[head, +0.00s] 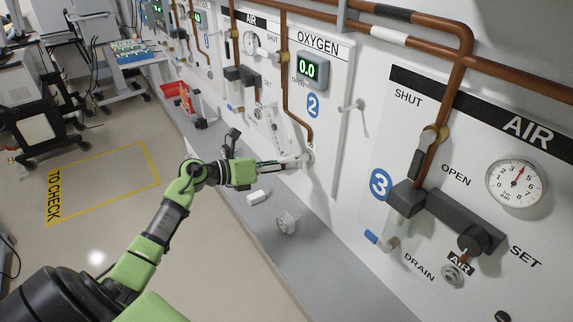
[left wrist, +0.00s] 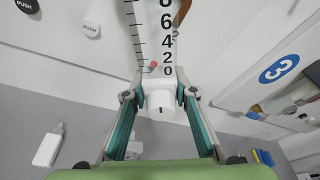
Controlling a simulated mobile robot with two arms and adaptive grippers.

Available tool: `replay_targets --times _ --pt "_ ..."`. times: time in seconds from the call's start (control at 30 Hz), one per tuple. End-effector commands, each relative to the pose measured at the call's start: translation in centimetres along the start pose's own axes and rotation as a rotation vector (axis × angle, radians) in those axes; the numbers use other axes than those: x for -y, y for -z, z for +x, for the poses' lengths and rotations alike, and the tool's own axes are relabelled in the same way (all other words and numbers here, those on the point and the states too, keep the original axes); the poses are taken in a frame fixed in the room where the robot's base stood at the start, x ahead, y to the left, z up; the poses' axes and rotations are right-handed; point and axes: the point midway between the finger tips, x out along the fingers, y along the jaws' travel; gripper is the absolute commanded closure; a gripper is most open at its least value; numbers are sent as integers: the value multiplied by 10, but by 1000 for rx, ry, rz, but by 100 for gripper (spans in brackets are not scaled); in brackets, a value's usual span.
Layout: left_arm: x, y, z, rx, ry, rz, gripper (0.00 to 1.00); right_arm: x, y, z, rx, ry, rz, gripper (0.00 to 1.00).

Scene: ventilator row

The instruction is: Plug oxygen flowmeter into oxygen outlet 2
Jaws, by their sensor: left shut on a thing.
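The oxygen flowmeter (left wrist: 164,95) is a white body with a clear scaled tube (left wrist: 152,35) and a small red ball near the zero. In the head view its tube (head: 284,128) stands tilted in front of the wall. My left gripper (head: 292,163) is shut on the flowmeter's white lower body, with one finger on each side in the left wrist view (left wrist: 163,98). The flowmeter is at the wall beside oxygen outlet 2 (head: 309,157), low on the OXYGEN panel (head: 325,100). Whether it is seated in the outlet cannot be told. My right gripper is not in view.
AIR panel 3 (head: 450,200) with protruding valves is to the right. Copper pipes (head: 462,50) run along the wall. A red bin (head: 188,98) stands farther left.

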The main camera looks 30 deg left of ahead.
Motion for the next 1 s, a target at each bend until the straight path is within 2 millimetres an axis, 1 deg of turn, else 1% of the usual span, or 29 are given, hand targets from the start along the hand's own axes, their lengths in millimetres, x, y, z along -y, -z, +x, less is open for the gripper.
replay_targets --times 0.03,0.2,0.23,0.3,0.6,0.73,0.87,1.0 --pt "2 -5 0 11 2 3 100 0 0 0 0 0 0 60" --pt "2 -6 0 12 2 3 100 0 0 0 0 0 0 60" --pt "2 -6 0 13 3 3 72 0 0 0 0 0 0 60" --pt "2 -6 0 12 3 3 55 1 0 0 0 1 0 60" --pt "0 -1 0 2 0 0 55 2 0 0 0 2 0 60" --pt "0 0 -6 1 -1 0 55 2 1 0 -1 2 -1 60" --pt "0 0 -24 1 -2 1 55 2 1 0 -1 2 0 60" --pt "0 0 -54 0 -2 0 55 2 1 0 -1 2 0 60"
